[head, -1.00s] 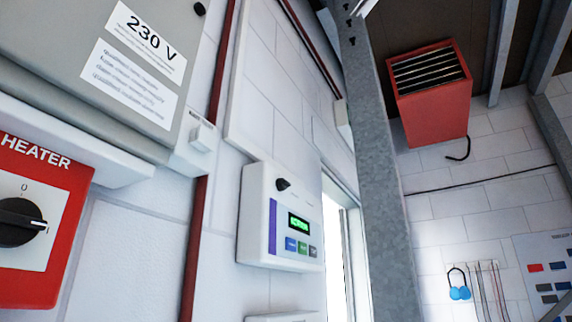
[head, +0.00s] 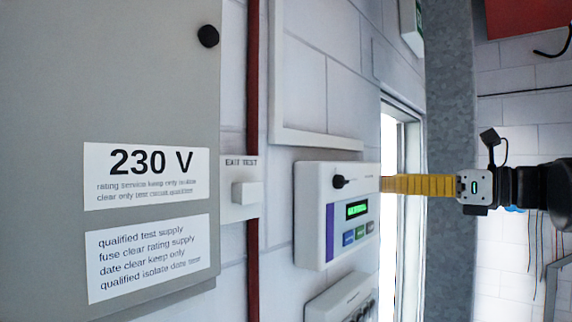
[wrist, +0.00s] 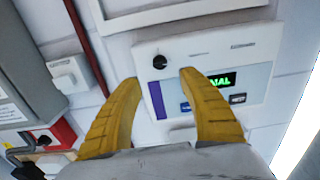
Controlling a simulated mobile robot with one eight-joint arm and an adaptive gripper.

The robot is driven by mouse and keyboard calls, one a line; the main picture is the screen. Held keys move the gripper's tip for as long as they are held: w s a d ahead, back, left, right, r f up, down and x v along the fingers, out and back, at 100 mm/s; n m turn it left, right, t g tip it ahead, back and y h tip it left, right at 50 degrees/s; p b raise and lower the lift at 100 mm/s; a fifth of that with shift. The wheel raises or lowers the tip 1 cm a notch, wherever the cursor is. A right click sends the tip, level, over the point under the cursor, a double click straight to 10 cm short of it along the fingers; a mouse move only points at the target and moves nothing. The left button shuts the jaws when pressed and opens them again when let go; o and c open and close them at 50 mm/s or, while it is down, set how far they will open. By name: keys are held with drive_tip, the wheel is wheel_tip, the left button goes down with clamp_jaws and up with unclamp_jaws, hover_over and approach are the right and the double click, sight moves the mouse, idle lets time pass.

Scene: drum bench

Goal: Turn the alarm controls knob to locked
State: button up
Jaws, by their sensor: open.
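The alarm control box (head: 312,215) is a white wall unit with a purple stripe, a lit green display (head: 357,210) and several small buttons. Its small black knob (head: 338,181) sits near the top left of its face; the wrist view also shows the knob (wrist: 159,61). The knob's set position is too small to read. My gripper (head: 384,184) has yellow fingers and points at the box from the right, apart from the knob. In the wrist view my gripper (wrist: 160,76) is open and empty, with the knob just beyond the gap between its fingertips.
A grey 230 V cabinet (head: 150,80) fills the left. A switch labelled exit test (head: 247,193) and a dark red pipe (head: 253,100) lie between it and the box. Another white unit (head: 340,297) is below. A grey steel post (head: 449,80) stands behind my arm.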

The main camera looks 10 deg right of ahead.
sight(344, 180)
drive_tip(key=p+x, duration=0.2)
drive_tip(key=x, duration=0.9)
drive_tip(key=shift+s, duration=0.1)
drive_tip(key=shift+d, duration=0.1)
clamp_jaws()
